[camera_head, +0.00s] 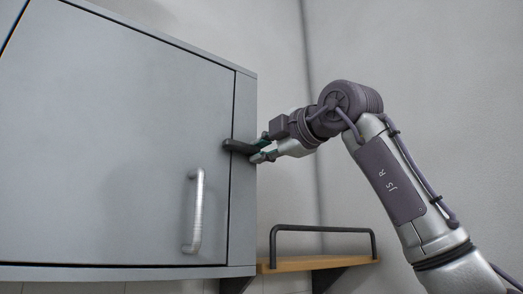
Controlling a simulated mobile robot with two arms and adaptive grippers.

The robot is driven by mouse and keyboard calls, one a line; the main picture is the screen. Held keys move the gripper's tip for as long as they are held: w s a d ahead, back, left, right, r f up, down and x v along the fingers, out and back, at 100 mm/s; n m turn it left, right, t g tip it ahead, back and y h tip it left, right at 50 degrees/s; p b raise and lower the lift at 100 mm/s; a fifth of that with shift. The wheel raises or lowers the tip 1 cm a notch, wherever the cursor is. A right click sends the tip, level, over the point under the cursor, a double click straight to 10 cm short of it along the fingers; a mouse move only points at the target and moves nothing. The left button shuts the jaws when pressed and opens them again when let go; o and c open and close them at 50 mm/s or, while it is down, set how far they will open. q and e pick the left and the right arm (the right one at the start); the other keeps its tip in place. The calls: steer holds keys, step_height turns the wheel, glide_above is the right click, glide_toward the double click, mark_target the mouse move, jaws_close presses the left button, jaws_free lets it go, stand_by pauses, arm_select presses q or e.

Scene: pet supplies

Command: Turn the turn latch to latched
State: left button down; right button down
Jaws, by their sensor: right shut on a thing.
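The turn latch (238,146) is a dark bar on the right edge of a grey cabinet. It lies nearly level and reaches across the gap between the door (110,130) and the side frame. The door looks closed. My right gripper (262,151) comes in from the right and is shut on the latch's right end, with a finger above and a finger below it. The fingers partly hide that end. My left gripper is not in view.
A vertical silver handle (197,210) stands out from the door below the latch. A wooden shelf (310,263) with a dark rail (322,229) is on the wall to the lower right. The wall behind my right arm is bare.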

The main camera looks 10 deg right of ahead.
steer(key=c, duration=1.1)
jaws_free()
steer(key=shift+d, duration=0.1)
steer(key=v, duration=1.2)
steer(key=shift+f, duration=0.1)
